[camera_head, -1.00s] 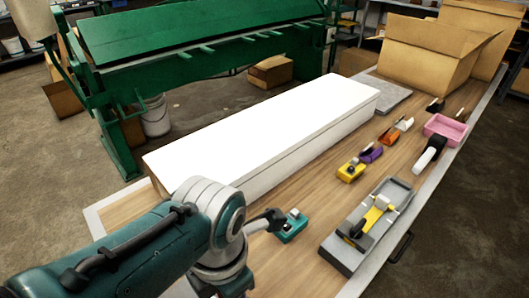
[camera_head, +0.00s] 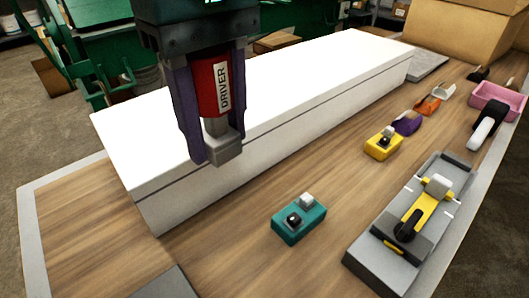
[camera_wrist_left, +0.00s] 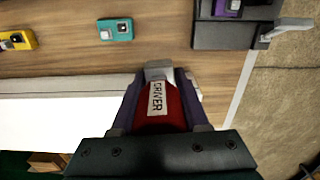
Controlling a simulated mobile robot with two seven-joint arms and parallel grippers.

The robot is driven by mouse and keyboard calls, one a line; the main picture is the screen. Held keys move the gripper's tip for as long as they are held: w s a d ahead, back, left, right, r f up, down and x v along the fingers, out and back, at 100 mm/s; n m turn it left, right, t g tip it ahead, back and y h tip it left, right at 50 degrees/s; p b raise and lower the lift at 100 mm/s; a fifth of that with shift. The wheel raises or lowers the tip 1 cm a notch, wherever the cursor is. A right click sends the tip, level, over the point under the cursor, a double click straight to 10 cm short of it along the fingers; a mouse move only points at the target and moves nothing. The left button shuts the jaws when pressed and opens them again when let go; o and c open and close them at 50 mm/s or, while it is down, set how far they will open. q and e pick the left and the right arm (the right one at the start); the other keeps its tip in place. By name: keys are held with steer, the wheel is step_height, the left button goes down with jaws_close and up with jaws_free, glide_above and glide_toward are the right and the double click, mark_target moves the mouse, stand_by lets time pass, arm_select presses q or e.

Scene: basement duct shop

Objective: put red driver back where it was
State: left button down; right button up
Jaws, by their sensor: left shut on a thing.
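The red driver (camera_head: 212,85) has a white label reading DRIVER and a grey block-shaped lower end. My left gripper (camera_head: 220,148) is shut on it, with a dark purple finger on each side, and holds it upright in front of the long white box in the head view. In the left wrist view the red driver (camera_wrist_left: 158,112) sits between the fingers of my left gripper (camera_wrist_left: 160,88), its grey end pointing away from the palm, over the wooden table. My right gripper is not in view.
The white box (camera_head: 130,160) fills the table's back side. A teal device (camera_head: 298,222), a yellow one (camera_head: 383,145) and a grey tray with a yellow tool (camera_head: 375,262) stand in front. A dark grey holder (camera_wrist_left: 225,38) with a purple item shows in the wrist view. Wood between is bare.

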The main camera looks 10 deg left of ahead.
arm_select(q)
steer(key=shift+s+a+f+m, duration=0.15)
steer(key=shift+f+m, duration=0.15)
step_height(320, 180, down, 6)
steer(key=b, duration=0.6)
glide_above(233, 249)
step_height(233, 249, down, 9)
steer(key=shift+r, duration=0.1)
step_height(233, 249, down, 4)
steer(key=shift+f+b, duration=0.15)
steer(key=shift+b, duration=0.65)
steer(key=shift+f, duration=0.15)
steer(key=shift+f, duration=0.15)
steer(key=shift+c, duration=2)
jaws_free()
